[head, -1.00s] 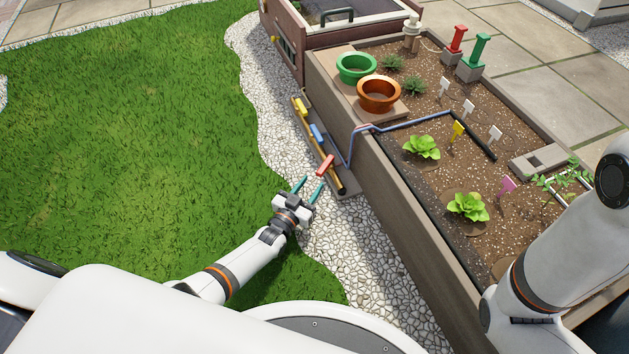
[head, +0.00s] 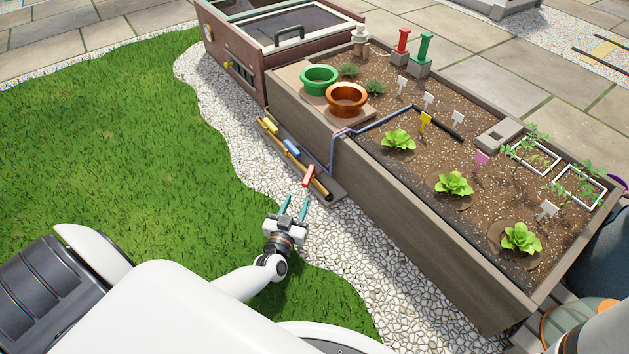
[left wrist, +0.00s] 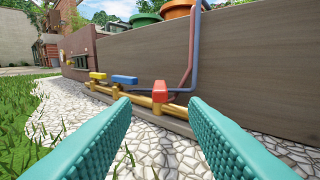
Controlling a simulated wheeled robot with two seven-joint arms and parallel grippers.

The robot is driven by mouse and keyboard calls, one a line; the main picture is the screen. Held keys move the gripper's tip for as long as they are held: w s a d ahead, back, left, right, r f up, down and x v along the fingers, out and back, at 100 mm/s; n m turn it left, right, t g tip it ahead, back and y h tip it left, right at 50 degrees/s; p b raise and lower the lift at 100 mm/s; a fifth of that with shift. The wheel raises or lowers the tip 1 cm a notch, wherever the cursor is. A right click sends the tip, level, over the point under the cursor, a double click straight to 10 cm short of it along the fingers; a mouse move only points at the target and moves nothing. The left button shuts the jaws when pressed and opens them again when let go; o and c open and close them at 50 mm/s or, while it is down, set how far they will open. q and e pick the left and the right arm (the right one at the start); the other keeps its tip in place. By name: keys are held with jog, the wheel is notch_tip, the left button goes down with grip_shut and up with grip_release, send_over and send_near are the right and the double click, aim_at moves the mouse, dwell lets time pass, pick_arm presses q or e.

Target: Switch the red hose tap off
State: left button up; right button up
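The red hose tap (head: 309,176) is the nearest of three coloured tap levers on a brass pipe low beside the planter. In the left wrist view the red lever (left wrist: 160,92) stands ahead, between and beyond my fingers, apart from them. My left gripper (head: 295,207) is open and empty, with its teal fingers pointing at the red tap. The fingers also show large in the left wrist view (left wrist: 163,130). The blue tap (head: 292,147) and yellow tap (head: 270,127) sit farther along the pipe. My right gripper is not in view.
The wooden planter wall (head: 400,225) rises close behind the taps, with blue and red hoses (head: 334,150) running up it. White gravel (head: 345,240) and grass (head: 120,140) leave free room in front. Green (head: 319,80) and orange pots (head: 346,99) stand on the planter.

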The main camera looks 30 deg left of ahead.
aim_at(304, 185)
pick_arm(q)
jog(key=b+x, duration=0.2)
jog(key=x, duration=0.2)
jog(key=b+x, duration=0.3)
jog(key=x, duration=0.2)
jog(key=shift+w+f, duration=0.2)
jog(key=shift+f, duration=0.05)
jog(key=shift+w+a+r+b, duration=0.15)
jog(key=shift+w+b, duration=0.2)
jog(key=shift+w, duration=0.2)
grip_shut()
